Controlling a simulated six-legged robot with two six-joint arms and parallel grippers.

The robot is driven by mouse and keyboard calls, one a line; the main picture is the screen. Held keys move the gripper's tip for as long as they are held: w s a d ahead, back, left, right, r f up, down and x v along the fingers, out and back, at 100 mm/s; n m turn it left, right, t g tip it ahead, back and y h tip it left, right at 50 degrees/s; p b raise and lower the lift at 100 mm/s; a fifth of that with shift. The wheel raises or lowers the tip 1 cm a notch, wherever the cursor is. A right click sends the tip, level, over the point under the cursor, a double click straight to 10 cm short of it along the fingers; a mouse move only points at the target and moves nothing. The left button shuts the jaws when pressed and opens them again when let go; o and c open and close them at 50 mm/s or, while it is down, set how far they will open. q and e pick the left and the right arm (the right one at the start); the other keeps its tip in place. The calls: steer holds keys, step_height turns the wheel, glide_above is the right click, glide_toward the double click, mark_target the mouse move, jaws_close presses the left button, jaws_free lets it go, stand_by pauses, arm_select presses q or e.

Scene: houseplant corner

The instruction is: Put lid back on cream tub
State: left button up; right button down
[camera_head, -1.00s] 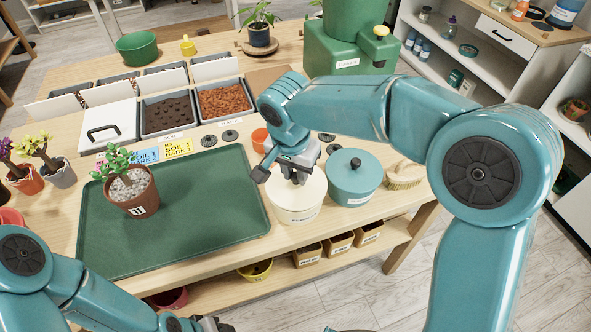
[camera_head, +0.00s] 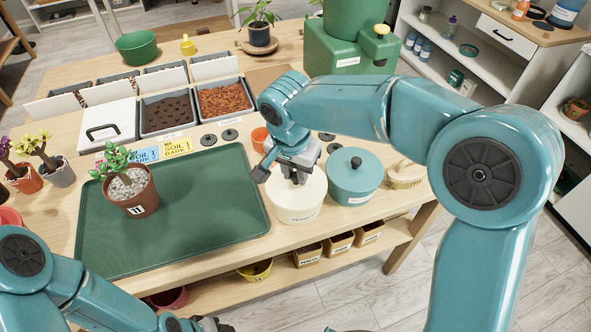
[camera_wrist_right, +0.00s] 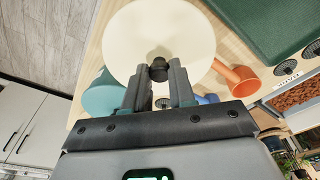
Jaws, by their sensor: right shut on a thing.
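The cream tub (camera_head: 292,213) stands on the bench just right of the green tray, with its label facing front. The cream lid (camera_head: 316,186) is at the tub's top; no clear gap shows, but I cannot tell if it is fully seated. My right gripper (camera_head: 295,178) is above it, pointing down, shut on the lid's dark knob. In the right wrist view the knob (camera_wrist_right: 159,70) sits between the fingers, over the round lid (camera_wrist_right: 165,30). My left gripper (camera_head: 207,324) is only partly in view at the bottom edge, and its jaws cannot be read.
A teal lidded tub (camera_head: 354,182) stands close on the right of the cream tub, with a brush (camera_head: 405,176) beyond it. A green tray (camera_head: 195,215) with a potted plant (camera_head: 138,197) lies left. An orange cup (camera_head: 259,138) stands behind.

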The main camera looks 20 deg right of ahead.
stand_by(0.3)
steer(key=shift+c, duration=1.9)
jaws_free()
steer(key=shift+r, duration=0.1)
steer(key=shift+r+p, duration=2.7)
steer(key=shift+r, duration=0.75)
jaws_close()
steer(key=shift+f, duration=0.2)
